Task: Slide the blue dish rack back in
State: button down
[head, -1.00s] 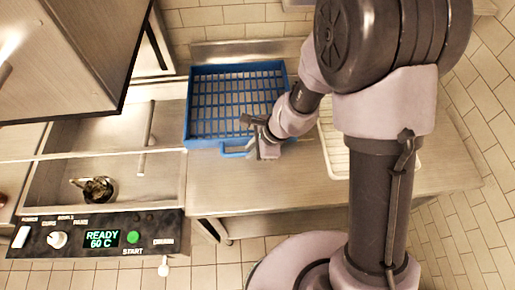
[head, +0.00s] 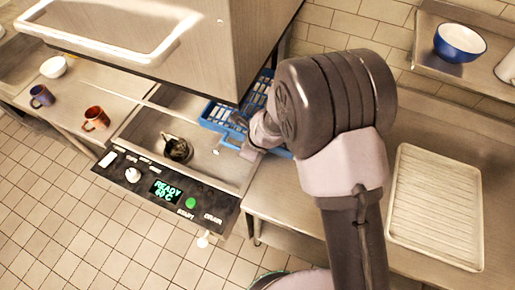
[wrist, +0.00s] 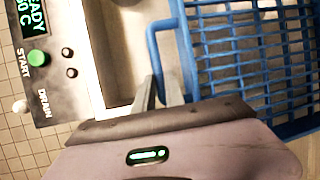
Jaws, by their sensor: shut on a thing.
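The blue dish rack (head: 217,113) is partly over the open basin of the dishwasher (head: 139,132), under the raised hood (head: 195,50). The hood and my arm hide much of it. In the wrist view the rack's grid (wrist: 245,50) fills the right side, with its handle (wrist: 153,50) sticking out to the left. My gripper (head: 233,143) is at the rack's near side. In the wrist view my gripper's fingers (wrist: 162,88) are shut on the handle bar.
A dark round item (head: 178,149) lies in the basin. The control panel (head: 165,190) runs along the front. A ribbed white tray (head: 437,205) lies on the right counter. Mugs (head: 96,118) and a bowl (head: 53,67) stand at left. A blue bowl (head: 460,43) sits on a shelf.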

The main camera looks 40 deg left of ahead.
jog(key=shift+s+a, duration=0.15)
jog(key=shift+a, duration=0.45)
jog(key=c, duration=1.4)
grip_release()
jog(key=shift+d, duration=0.1)
jog(key=p+v, duration=0.4)
jog(key=v, duration=0.8)
